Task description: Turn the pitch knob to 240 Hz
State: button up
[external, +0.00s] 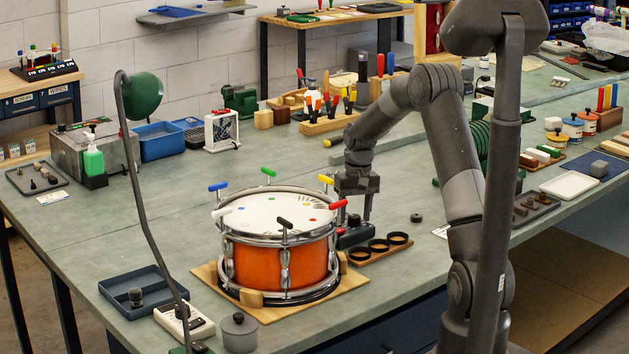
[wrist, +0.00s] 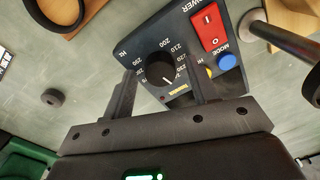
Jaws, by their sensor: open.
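The dark control box (wrist: 203,68) has a black round pitch knob (wrist: 160,68) with a white pointer line slanting toward the lower right of the wrist view. Printed numbers around the knob include 200 and 210; I cannot read which number the pointer marks. A red power switch (wrist: 208,27) and a blue mode button (wrist: 227,62) sit beside it. My gripper (wrist: 160,72) is open, with one finger on each side of the knob in the picture; I cannot tell whether they touch it. In the external view my gripper (external: 357,214) points down over the control box (external: 354,237), knob hidden.
An orange drum (external: 281,261) with colored tuning keys stands on a wooden board just left of the box. A wooden rack with black rings (external: 379,246) lies at its right. A small dark disc (external: 416,217) lies farther right on the bench, with bare bench around it.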

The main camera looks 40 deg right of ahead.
aim_at(356, 216)
notch_tip(356, 216, up, 11)
jog(key=shift+d, duration=0.25)
jog(key=shift+f, duration=0.1)
jog(key=shift+s, duration=0.1)
dwell(0.3)
jog(key=s+a+r+n+t+h, duration=0.1)
jog(key=s+a+r+n+t, duration=0.1)
jog(key=s+a+r, duration=1.1)
jog(key=s+a+f+n+t, duration=0.1)
jog(key=s+a, duration=0.2)
jog(key=s, duration=0.7)
jog(key=s+a+f+t, duration=0.1)
jog(key=s+a+t, duration=0.1)
jog(key=s, duration=0.8)
jog(key=shift+s+a+f+n, duration=0.15)
jog(key=shift+a+f+n, duration=0.1)
jog(key=shift+a+n, duration=0.15)
